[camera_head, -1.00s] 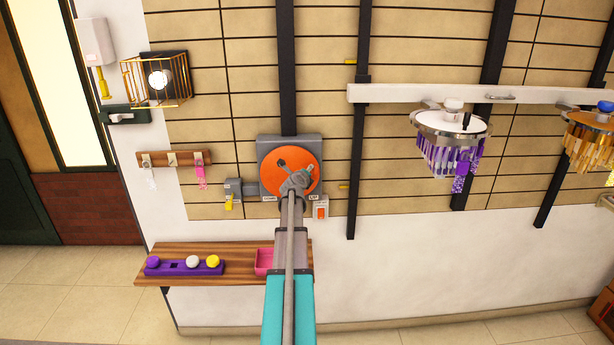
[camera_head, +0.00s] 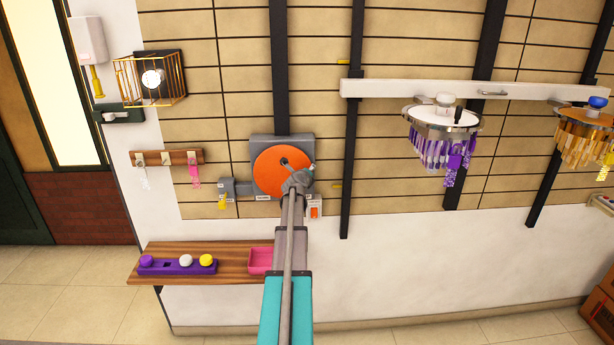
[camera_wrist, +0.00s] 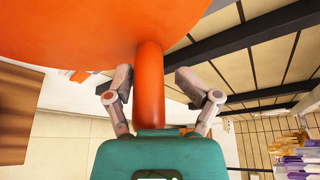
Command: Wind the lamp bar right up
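The orange crank wheel (camera_head: 270,174) sits on a grey winch box (camera_head: 303,143) on the wall. My gripper (camera_head: 299,180) is at the wheel's lower right. In the wrist view my gripper's fingers (camera_wrist: 155,75) are drawn in around the orange crank handle (camera_wrist: 150,85), one on each side. A small gap shows on the right, so firm contact there cannot be made out. The white lamp bar (camera_head: 400,89) hangs level on dark rails at the right. It carries a purple lamp (camera_head: 440,150) and an amber lamp (camera_head: 585,145).
A grey box with a yellow lever (camera_head: 223,201) and an orange switch (camera_head: 315,212) flank the winch. Below is a wooden shelf (camera_head: 200,249) with a purple holder (camera_head: 165,268) and a pink tray (camera_head: 261,262).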

